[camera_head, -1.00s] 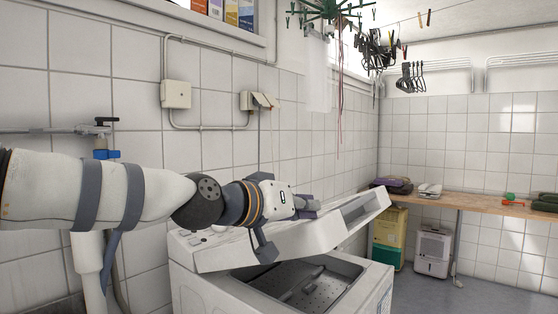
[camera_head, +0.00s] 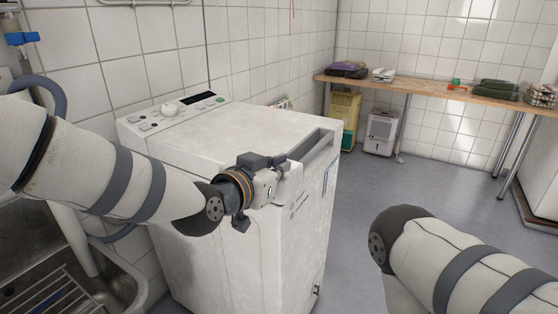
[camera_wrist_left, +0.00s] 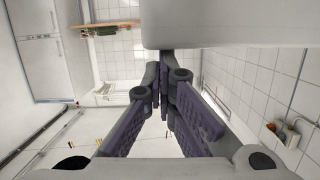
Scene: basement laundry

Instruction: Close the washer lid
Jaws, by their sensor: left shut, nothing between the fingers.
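The white top-loading washer (camera_head: 245,260) stands against the left wall. Its lid (camera_head: 235,135) lies flat on top, down over the tub, so the drum is hidden. A grey recessed handle (camera_head: 314,148) runs along the lid's front edge. My left gripper (camera_head: 284,166) is shut and empty, at the front edge of the lid beside the handle; whether it touches the lid cannot be told. In the left wrist view the closed fingers (camera_wrist_left: 166,72) sit just beneath a broad white surface (camera_wrist_left: 225,24), which looks like the lid. My right gripper is out of view.
A metal sink (camera_head: 75,285) is at the lower left. A wooden bench (camera_head: 430,88) with several items runs along the back wall, above a yellow bin (camera_head: 343,112) and a white dehumidifier (camera_head: 381,133). The floor (camera_head: 400,185) right of the washer is clear.

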